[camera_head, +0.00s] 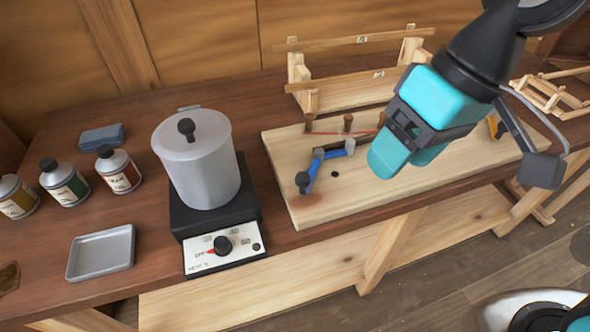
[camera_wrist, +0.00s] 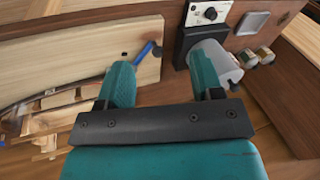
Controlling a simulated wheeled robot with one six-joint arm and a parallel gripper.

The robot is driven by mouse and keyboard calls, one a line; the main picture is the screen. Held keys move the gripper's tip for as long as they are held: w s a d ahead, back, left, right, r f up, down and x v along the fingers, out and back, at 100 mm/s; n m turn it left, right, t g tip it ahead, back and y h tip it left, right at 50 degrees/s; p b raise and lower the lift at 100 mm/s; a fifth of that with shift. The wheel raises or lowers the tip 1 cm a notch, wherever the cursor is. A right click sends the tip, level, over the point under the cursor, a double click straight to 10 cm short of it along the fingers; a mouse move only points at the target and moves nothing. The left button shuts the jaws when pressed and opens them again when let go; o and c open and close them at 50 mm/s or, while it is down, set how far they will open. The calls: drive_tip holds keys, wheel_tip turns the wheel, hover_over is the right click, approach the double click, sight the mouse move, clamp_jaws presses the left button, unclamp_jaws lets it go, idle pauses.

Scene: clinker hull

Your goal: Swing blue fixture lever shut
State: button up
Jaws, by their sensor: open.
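The blue fixture lever (camera_head: 312,172) is on the pale wooden board (camera_head: 330,206) in the head view, with a dark knob at its front end and a grey block at its back end. In the wrist view part of the blue lever (camera_wrist: 144,50) shows beyond my fingers, near the board's edge; the rest is hidden. My gripper (camera_head: 393,160) is above the board, to the right of the lever and apart from it. In the wrist view my gripper's two teal fingers (camera_wrist: 161,80) are spread wide with nothing between them.
A pot (camera_head: 197,165) stands on a black hot plate (camera_head: 222,252) left of the board. Several bottles (camera_head: 64,183), a grey tray (camera_head: 101,252) and a blue cloth (camera_head: 101,137) are farther left. Wooden pegs (camera_head: 348,122) and a wooden frame (camera_head: 345,92) stand behind the lever.

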drive_tip(key=w+a+m+p, duration=0.1)
drive_tip(key=w+a+m, duration=0.1)
drive_tip(key=w+a, duration=0.35)
drive_tip(key=m+h+p, duration=0.2)
drive_tip(key=m, duration=0.1)
approach(305, 177)
drive_tip(key=f, duration=0.4)
drive_tip(key=a+f, duration=0.1)
drive_tip(key=f, duration=0.3)
drive_tip(key=a+f+p, duration=0.1)
drive_tip(key=f, duration=0.2)
drive_tip(key=shift+f, duration=0.4)
clamp_jaws()
